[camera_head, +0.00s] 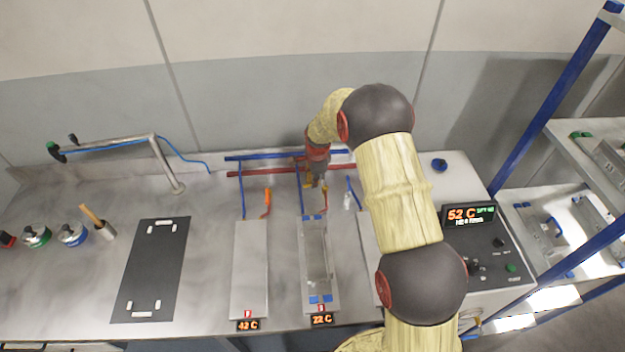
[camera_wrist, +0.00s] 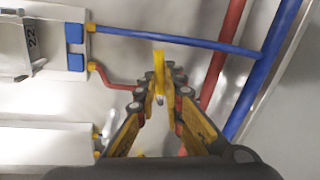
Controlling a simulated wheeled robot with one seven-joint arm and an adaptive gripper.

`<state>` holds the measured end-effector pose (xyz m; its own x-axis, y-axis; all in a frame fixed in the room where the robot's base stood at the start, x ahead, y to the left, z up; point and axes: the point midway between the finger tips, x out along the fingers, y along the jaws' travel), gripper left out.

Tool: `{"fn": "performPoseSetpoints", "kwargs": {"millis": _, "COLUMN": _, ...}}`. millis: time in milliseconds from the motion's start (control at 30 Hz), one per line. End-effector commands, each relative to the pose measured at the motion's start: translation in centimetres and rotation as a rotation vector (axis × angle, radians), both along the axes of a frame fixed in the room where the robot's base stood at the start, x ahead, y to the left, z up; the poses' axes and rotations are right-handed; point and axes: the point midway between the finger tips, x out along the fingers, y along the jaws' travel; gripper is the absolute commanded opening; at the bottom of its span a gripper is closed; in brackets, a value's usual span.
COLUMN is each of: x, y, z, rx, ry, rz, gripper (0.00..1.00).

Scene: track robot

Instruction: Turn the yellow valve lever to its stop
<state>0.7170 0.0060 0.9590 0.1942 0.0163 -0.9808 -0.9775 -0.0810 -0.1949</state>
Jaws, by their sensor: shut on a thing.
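The yellow valve lever (camera_wrist: 158,60) stands between my fingertips in the wrist view. In the head view only a small yellow bit of it (camera_head: 308,185) shows by the pipes, mostly hidden by my gripper. My gripper (camera_wrist: 160,88) is shut on the lever, with a finger on each side of it. In the head view my gripper (camera_head: 316,180) reaches down behind the middle plate, at the red and blue pipes. The valve body under the lever is hidden, so I cannot tell its angle to the stop.
A blue pipe (camera_wrist: 180,38) and a red pipe (camera_wrist: 222,65) run close to my fingers. An orange lever (camera_head: 266,197) is to the left and a pale lever (camera_head: 347,201) to the right. The middle plate (camera_head: 333,270) reads 22 C. A control box (camera_head: 470,216) stands at right.

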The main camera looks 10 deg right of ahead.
Motion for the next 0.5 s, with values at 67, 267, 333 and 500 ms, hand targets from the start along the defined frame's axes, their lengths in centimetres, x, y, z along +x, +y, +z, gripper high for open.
{"fn": "performPoseSetpoints", "kwargs": {"millis": 67, "x": -0.3, "y": -0.2, "z": 0.0, "rx": 0.001, "ry": -0.001, "rz": 0.064, "gripper": 0.00}}
{"fn": "performPoseSetpoints", "kwargs": {"millis": 267, "x": -1.2, "y": -0.5, "z": -0.1, "rx": 0.000, "ry": -0.001, "rz": 0.255, "gripper": 0.00}}
{"fn": "performPoseSetpoints", "kwargs": {"millis": 333, "x": -1.5, "y": -0.7, "z": -0.1, "rx": 0.000, "ry": -0.001, "rz": 0.321, "gripper": 0.00}}
{"fn": "performPoseSetpoints", "kwargs": {"millis": 500, "x": -2.1, "y": -1.1, "z": -0.1, "rx": 0.001, "ry": -0.001, "rz": 0.482, "gripper": 0.00}}
